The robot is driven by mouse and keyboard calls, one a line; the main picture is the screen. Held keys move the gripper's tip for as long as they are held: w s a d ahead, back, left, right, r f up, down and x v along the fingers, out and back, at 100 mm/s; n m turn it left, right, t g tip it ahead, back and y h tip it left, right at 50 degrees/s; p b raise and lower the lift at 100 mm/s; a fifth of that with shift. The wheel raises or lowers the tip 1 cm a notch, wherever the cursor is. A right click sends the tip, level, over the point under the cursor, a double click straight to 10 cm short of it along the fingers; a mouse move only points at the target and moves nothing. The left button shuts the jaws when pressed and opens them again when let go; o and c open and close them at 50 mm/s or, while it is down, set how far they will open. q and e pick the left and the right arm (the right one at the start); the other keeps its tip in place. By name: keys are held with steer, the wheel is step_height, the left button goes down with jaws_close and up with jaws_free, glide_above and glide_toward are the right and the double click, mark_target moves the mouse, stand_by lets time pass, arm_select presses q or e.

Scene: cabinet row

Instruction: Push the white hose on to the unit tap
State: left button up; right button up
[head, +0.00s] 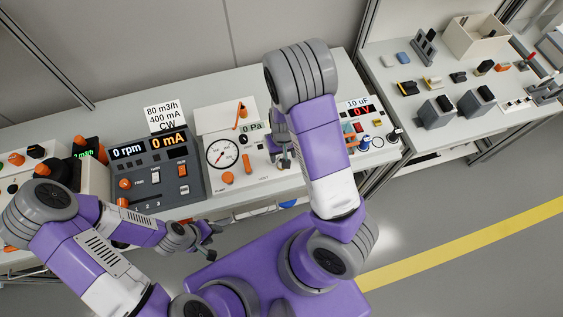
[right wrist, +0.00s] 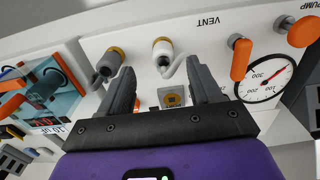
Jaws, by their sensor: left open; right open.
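The white unit (head: 243,172) with a round gauge (head: 222,154) stands on the bench. In the right wrist view its panel (right wrist: 200,25) carries two brass-collared fittings, a white one (right wrist: 162,54) and a grey one (right wrist: 107,66). A pale curved piece, perhaps hose, shows beside each; I cannot tell which is the white hose or whether it is joined to a tap. My right gripper (right wrist: 162,82) is open and empty, its fingers below and either side of the white fitting, apart from it. My left gripper (head: 212,242) is open and empty, in front of the bench.
A dark grey supply (head: 157,170) showing 0 mA stands left of the unit. A box reading 0 V (head: 362,112) stands to the right. Orange knobs (right wrist: 239,60) stick out beside the VENT label. A second bench (head: 440,75) holds small parts and a bin (head: 476,36).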

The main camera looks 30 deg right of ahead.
steer(key=shift+f, duration=0.1)
steer(key=shift+f+b, duration=0.3)
steer(key=shift+f, duration=0.55)
steer(key=shift+w+f, duration=0.1)
steer(key=shift+f, duration=0.15)
steer(key=f, duration=0.3)
steer(key=f+b, duration=0.1)
steer(key=f, duration=0.1)
steer(key=shift+w+a+f, duration=0.1)
steer(key=shift+w+f, duration=0.05)
steer(key=shift+w, duration=0.1)
steer(key=shift+c, duration=0.5)
